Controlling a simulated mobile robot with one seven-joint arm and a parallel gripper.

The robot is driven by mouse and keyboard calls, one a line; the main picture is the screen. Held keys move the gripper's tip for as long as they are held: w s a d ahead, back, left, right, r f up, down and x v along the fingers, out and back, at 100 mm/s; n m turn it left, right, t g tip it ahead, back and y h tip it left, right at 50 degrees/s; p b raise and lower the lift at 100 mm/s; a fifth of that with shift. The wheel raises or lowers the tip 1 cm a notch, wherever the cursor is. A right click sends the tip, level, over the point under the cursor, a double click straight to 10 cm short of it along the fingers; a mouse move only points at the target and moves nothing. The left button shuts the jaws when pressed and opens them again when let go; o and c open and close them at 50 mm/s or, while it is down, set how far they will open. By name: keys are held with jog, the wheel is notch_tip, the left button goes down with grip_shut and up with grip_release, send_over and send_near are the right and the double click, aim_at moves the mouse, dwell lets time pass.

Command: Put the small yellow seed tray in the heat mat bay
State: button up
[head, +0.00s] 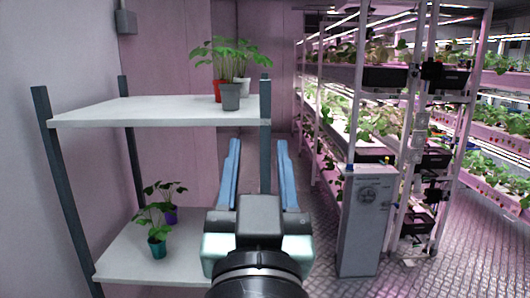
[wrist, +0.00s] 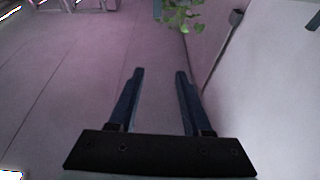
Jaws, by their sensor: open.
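I see no small yellow seed tray in either view. Nothing in view can be made out as a heat mat bay. My gripper (head: 258,146) is open and empty, its two blue fingers pointing forward, in front of the right post of a shelf rack in the head view.
The rack at left has an upper board (head: 150,110) with potted plants, including a grey pot (head: 231,98), and a lower board (head: 130,264) with a teal pot (head: 157,248) and a purple pot (head: 171,217). A grey cabinet (head: 364,225) stands right, before berry racks.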

jog(key=s+r+t, duration=0.5)
jog(key=s+r, duration=0.3)
jog(key=r, duration=0.4)
jog(key=shift+s+d+r+n, duration=0.15)
jog(key=shift+d+r+n, duration=0.15)
jog(key=shift+d, duration=0.05)
jog(key=shift+f+b, duration=0.65)
jog(key=shift+f, duration=0.05)
